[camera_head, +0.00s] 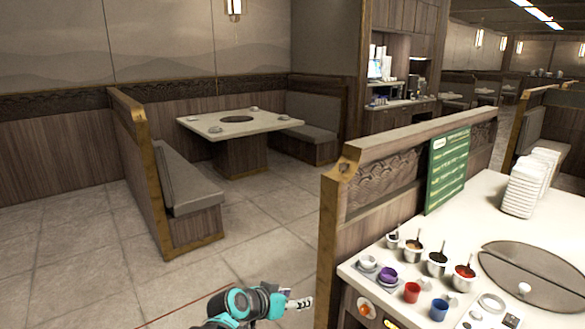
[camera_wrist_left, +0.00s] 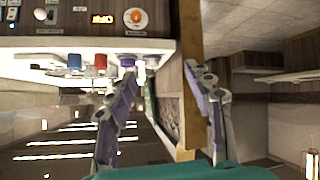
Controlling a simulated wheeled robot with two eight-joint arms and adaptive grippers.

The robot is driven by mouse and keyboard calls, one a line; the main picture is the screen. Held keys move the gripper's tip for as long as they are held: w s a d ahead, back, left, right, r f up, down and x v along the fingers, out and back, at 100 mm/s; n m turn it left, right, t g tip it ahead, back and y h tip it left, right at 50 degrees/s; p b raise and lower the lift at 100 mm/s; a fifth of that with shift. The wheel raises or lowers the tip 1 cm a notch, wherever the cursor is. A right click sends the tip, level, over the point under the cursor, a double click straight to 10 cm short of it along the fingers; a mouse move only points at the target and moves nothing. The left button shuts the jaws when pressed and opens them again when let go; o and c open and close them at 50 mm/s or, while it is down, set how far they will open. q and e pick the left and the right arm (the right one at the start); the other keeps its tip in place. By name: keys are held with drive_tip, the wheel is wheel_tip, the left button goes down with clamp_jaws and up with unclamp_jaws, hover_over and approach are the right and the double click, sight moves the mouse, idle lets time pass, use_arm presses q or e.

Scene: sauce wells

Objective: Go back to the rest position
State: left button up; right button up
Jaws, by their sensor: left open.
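My left gripper (camera_head: 299,303) is low in the head view, over the floor to the left of the counter and apart from it. In the left wrist view its two fingers (camera_wrist_left: 160,70) are spread wide with nothing between them. Past them show the counter's front edge and a wooden partition post (camera_wrist_left: 192,100). My right gripper is in neither view. On the counter (camera_head: 500,210) stand a purple cup (camera_head: 387,274), a red cup (camera_head: 411,292) and a blue cup (camera_head: 438,309).
Several sauce pots with spoons (camera_head: 437,264) stand behind the cups. A wooden partition (camera_head: 400,165) with a green menu board (camera_head: 447,170) borders the counter. A stack of white dishes (camera_head: 530,183) stands farther back. The tiled floor (camera_head: 90,260) at left is clear before a booth bench (camera_head: 185,180).

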use_arm(q)
drive_tip(key=s+a+f+n+y, duration=0.1)
drive_tip(key=s+a+n+y, duration=0.2)
drive_tip(key=s+a, duration=0.6)
drive_tip(key=s+a+f+n+g+y, duration=0.1)
drive_tip(key=s+a+f+n+y, duration=0.1)
drive_tip(key=s+a, duration=0.7)
drive_tip(key=s+n+y, duration=0.1)
drive_tip(key=s+y, duration=0.1)
drive_tip(key=s, duration=0.5)
drive_tip(key=shift+s+a, duration=0.2)
drive_tip(key=shift+a, duration=0.1)
